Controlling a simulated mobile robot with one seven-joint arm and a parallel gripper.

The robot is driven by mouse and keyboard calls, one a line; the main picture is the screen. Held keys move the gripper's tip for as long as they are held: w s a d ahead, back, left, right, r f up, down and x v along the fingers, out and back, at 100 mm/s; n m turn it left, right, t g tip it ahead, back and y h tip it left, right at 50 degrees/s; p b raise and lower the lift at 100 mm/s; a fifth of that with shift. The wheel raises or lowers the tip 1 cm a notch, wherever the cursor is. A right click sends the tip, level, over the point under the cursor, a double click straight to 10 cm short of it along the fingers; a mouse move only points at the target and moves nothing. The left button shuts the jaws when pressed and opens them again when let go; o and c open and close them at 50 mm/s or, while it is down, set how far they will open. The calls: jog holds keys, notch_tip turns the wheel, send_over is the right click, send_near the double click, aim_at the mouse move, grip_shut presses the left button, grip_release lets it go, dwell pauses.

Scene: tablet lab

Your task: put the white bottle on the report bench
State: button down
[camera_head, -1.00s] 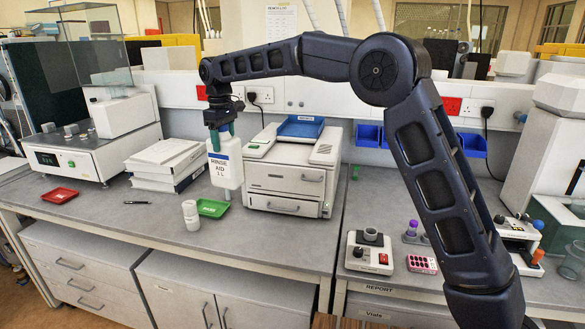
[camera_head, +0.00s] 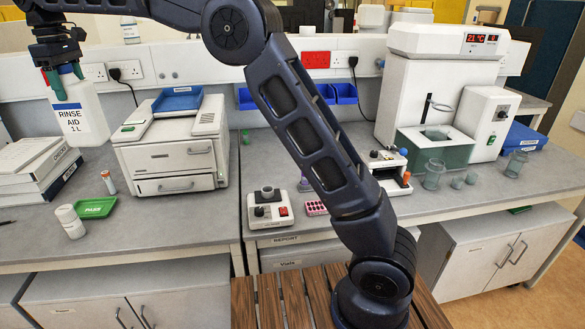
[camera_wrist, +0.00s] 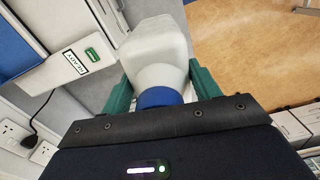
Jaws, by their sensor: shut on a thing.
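My gripper (camera_head: 60,82) is shut on a white bottle (camera_head: 85,122) labelled RINSE AID 1 L. The bottle hangs upright in the air at the upper left of the head view, left of the white printer-like machine. In the wrist view the bottle (camera_wrist: 158,42) and its blue cap (camera_wrist: 159,97) sit between the green fingers of my gripper (camera_wrist: 155,88). The report bench (camera_head: 225,218), with a REPORT label on its front edge, is in the middle and right of the head view. My arm hides part of it.
The report bench bears a small mixer (camera_head: 270,210), a pink well plate (camera_head: 315,208), a water bath (camera_head: 436,150) and glass beakers (camera_head: 433,175). Bare top shows left of the mixer. The left bench holds the printer-like machine (camera_head: 176,158), green tray (camera_head: 96,208), small white containers (camera_head: 70,220) and binders (camera_head: 35,170).

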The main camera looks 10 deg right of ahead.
jog(key=w+d, duration=0.8)
jog(key=d, duration=0.4)
jog(key=w+d+r+m, duration=0.1)
jog(key=w+d, duration=0.7)
jog(key=d, duration=0.4)
jog(key=w+d, duration=0.9)
jog(key=d, duration=0.2)
jog(key=s+d+f+m, duration=0.1)
jog(key=s+d+m, duration=0.1)
jog(key=d, duration=4.1)
notch_tip(320, 180, down, 31)
jog(key=shift+d, duration=0.15)
jog(key=shift+f, duration=0.15)
jog(key=shift+c, duration=1.9)
grip_release()
